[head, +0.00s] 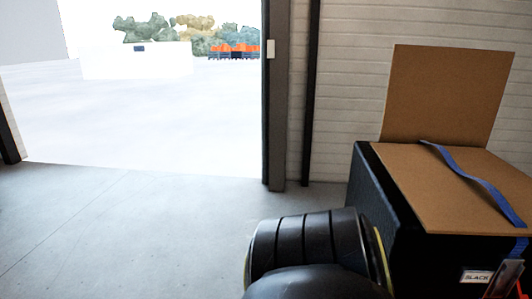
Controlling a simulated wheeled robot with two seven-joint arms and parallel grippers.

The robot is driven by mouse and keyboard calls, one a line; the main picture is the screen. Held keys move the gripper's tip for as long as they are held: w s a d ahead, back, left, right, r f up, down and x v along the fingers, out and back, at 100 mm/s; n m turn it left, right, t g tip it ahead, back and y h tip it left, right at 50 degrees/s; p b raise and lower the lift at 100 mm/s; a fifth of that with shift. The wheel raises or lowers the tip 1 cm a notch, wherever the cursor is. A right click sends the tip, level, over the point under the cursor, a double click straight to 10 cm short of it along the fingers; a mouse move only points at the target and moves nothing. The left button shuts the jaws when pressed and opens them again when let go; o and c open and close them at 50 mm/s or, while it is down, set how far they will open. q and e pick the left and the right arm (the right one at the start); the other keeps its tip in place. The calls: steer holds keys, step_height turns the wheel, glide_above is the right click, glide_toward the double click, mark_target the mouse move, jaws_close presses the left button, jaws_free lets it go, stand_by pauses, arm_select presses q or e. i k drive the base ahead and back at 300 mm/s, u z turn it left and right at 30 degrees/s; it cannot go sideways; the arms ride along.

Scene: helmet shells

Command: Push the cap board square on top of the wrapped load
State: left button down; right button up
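A flat brown cap board (425,185) lies on top of the black wrapped load (372,205) at the right. A strip of black shows along the board's left edge; its right side is cut off by the frame, so I cannot tell how square it sits. A blue strap (470,178) runs loosely across the board and over its front edge. A label (477,277) on the load's front seems to read "SLACK". A thick black section of my arm fills the bottom middle, close to the load's left side. Neither gripper's fingers can be made out.
A second brown panel (445,95) stands upright behind the load, near the white wall (350,80). A dark small part (505,278), perhaps a strap buckle, shows at the lower right. Left of the load the grey floor (130,225) is clear up to a wide open doorway.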

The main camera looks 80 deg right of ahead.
mark_target(444, 201)
steer(key=i, duration=1)
steer(key=u, duration=2.85)
steer(key=k, duration=2.75)
steer(key=z, duration=2.1)
